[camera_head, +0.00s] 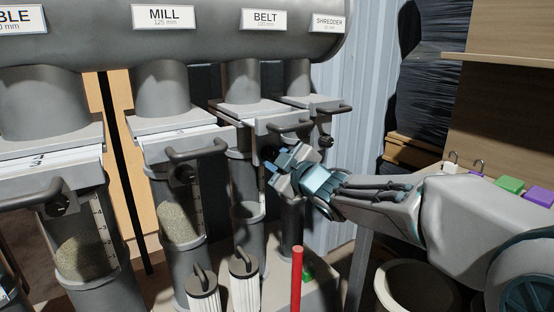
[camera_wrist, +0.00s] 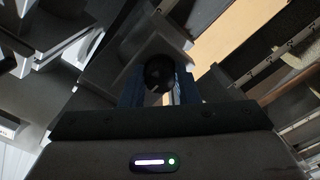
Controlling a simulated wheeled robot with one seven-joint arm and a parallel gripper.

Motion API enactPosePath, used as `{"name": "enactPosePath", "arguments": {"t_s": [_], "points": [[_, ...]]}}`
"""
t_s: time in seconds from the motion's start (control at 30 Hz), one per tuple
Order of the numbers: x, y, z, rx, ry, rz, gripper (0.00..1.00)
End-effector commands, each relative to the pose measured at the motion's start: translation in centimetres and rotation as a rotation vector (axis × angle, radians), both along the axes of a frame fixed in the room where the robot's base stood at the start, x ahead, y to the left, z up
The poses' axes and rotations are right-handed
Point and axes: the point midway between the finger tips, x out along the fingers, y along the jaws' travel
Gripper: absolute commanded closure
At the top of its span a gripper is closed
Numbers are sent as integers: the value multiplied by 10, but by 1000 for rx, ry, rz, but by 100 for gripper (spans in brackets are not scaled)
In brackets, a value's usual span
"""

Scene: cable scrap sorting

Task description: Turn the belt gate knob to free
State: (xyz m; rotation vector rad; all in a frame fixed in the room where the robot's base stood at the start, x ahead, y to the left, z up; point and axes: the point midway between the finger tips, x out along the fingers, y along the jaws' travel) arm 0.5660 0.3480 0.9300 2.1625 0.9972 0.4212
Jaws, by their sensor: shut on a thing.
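The belt gate (camera_head: 250,112) sits on the pipe below the BELT label (camera_head: 265,20), with a dark bar handle (camera_head: 290,127) at its front. My gripper (camera_head: 276,166) is at the front of this gate, just below the handle. In the wrist view a round black knob (camera_wrist: 160,72) lies between the two fingers of my gripper (camera_wrist: 160,92), which are shut on it. In the head view my gripper hides this knob. The knob's turned position is hard to read in the dark wrist view.
The mill gate knob (camera_head: 183,174) is to the left and the shredder gate knob (camera_head: 326,142) is close on the right. Two ribbed white filters (camera_head: 244,282) and a red post (camera_head: 297,280) stand below. Purple and green blocks (camera_head: 508,185) lie at the right.

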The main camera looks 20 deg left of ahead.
Motion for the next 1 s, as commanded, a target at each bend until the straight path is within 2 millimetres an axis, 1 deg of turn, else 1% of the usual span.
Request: {"name": "enactPosePath", "arguments": {"t_s": [0.07, 0.1, 0.13, 0.17, 0.43, 0.57, 0.67, 1.0], "points": [[-2, 2, 3, 3, -6, 6, 95], [-2, 2, 3, 3, -6, 6, 61], [-2, 2, 3, 2, -6, 6, 52], [-1, 2, 3, 2, -5, 5, 50], [0, -1, 1, 1, -2, -1, 50], [-4, -7, 2, 0, -1, -2, 50], [-13, -19, 3, -1, -2, -5, 50], [-60, -71, 4, 1, -3, -3, 50]]}}
